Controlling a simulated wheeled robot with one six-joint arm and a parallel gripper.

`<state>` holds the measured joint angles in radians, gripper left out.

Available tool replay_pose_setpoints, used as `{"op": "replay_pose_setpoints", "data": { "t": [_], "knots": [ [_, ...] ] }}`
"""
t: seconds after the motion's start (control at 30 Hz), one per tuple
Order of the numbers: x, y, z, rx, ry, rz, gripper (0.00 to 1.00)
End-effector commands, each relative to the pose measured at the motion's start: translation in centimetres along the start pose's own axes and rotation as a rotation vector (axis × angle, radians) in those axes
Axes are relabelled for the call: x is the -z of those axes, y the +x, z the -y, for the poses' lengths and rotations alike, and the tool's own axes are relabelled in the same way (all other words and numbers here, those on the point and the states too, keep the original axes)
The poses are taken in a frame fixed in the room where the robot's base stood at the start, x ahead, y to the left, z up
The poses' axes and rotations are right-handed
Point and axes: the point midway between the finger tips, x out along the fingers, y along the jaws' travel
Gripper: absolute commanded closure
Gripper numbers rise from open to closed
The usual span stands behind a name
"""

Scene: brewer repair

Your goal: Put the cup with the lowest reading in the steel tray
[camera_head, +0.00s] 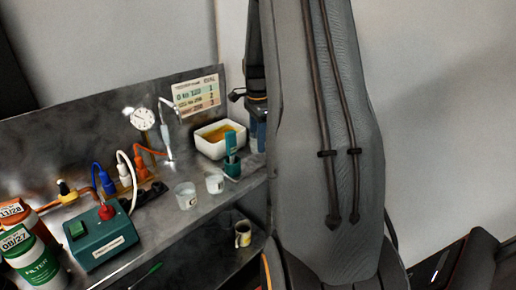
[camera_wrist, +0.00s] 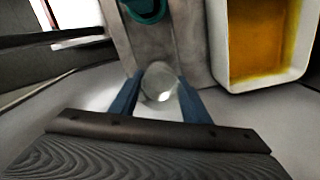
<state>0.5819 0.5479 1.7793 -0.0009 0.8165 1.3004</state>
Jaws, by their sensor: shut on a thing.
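My gripper (camera_wrist: 158,98) is shut on a round, clear cup (camera_wrist: 160,82), seen from above between its two blue fingers in the wrist view. In the head view the blue fingers of my gripper (camera_head: 257,133) show beside my arm, which hides the held cup. Two small pale cups, one on the left (camera_head: 186,196) and one on the right (camera_head: 215,184), stand on the steel bench. A cup with a yellow mark (camera_head: 243,234) stands on the lower shelf. The readings are too small to tell. I cannot make out a steel tray for certain.
A white basin (camera_head: 200,145) of amber liquid and a teal holder with a brush (camera_head: 232,168) stand near my gripper. A dial gauge (camera_head: 143,118), cables and a green box (camera_head: 104,238) fill the left of the bench. The front edge between the cups and box is fairly clear.

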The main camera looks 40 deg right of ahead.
Motion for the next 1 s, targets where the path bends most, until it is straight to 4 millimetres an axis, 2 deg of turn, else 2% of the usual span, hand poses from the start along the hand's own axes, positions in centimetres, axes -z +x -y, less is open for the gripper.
{"op": "replay_pose_setpoints", "data": {
  "t": [0.37,0.77,0.8,0.87,1.0],
  "knots": [
    [0.2,3.7,-0.1,-0.002,0.004,0.0,0.81],
    [0.2,4.2,-0.1,0.0,0.004,0.0,0.81],
    [0.2,4.2,-0.1,0.0,0.004,0.0,0.51],
    [0.2,4.1,-0.1,0.0,0.004,0.0,0.41],
    [0.2,4.1,-0.1,0.0,0.004,0.0,0.39]
  ]
}}
